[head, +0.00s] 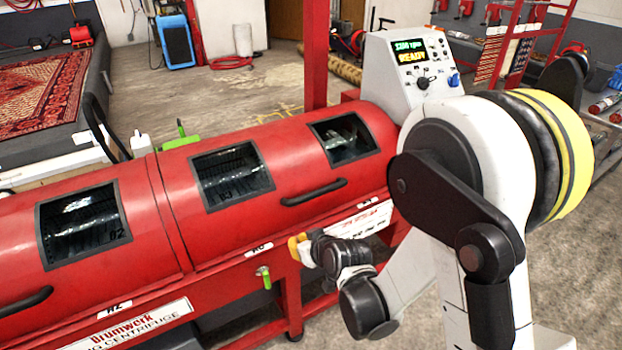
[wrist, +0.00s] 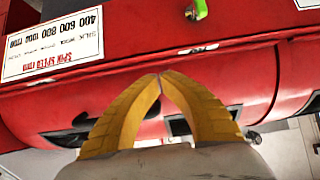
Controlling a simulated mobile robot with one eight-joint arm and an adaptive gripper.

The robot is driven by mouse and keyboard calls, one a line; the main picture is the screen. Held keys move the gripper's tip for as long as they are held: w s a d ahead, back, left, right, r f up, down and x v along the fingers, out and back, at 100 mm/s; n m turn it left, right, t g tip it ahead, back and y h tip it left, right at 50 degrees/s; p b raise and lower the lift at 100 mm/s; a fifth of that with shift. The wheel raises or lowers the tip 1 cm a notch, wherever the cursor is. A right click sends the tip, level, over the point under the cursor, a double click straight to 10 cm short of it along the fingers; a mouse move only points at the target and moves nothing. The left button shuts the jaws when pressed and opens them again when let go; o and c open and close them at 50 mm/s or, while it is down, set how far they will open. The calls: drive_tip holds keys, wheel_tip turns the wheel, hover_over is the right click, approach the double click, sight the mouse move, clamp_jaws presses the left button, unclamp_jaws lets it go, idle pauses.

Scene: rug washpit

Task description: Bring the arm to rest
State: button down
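My arm reaches down at the right of the head view, its wrist low in front of a red centrifuge (head: 110,240). My gripper (head: 295,246) points left, close to the machine's front below the drum. In the wrist view the yellow fingers of my gripper (wrist: 158,77) meet at their tips, with nothing seen between them. The red front of the centrifuge (wrist: 240,75) fills the picture behind the fingers. Whether any part of my gripper touches the machine cannot be told.
A green-handled valve (head: 264,275) sticks out left of my gripper. A black drum handle (head: 301,196) lies above it. A rug (head: 40,92) lies at the back left. Concrete floor is open behind the machine and at the lower right.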

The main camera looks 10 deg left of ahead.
drive_tip(key=shift+r, duration=0.1)
drive_tip(key=s+d+r+m+h, duration=0.2)
drive_tip(key=s+d+r, duration=0.1)
drive_tip(key=d+r, duration=0.45)
drive_tip(key=s+d+r+m+h, duration=0.1)
drive_tip(key=s+d+r+m, duration=0.1)
drive_tip(key=d+r, duration=0.55)
drive_tip(key=s+d+r+m+g+h, duration=0.1)
drive_tip(key=s+d+r+m+h, duration=0.1)
drive_tip(key=s+d, duration=1.1)
drive_tip(key=shift+s+r+m+h, duration=0.4)
drive_tip(key=shift+s+m+h, duration=0.2)
drive_tip(key=shift+s, duration=0.45)
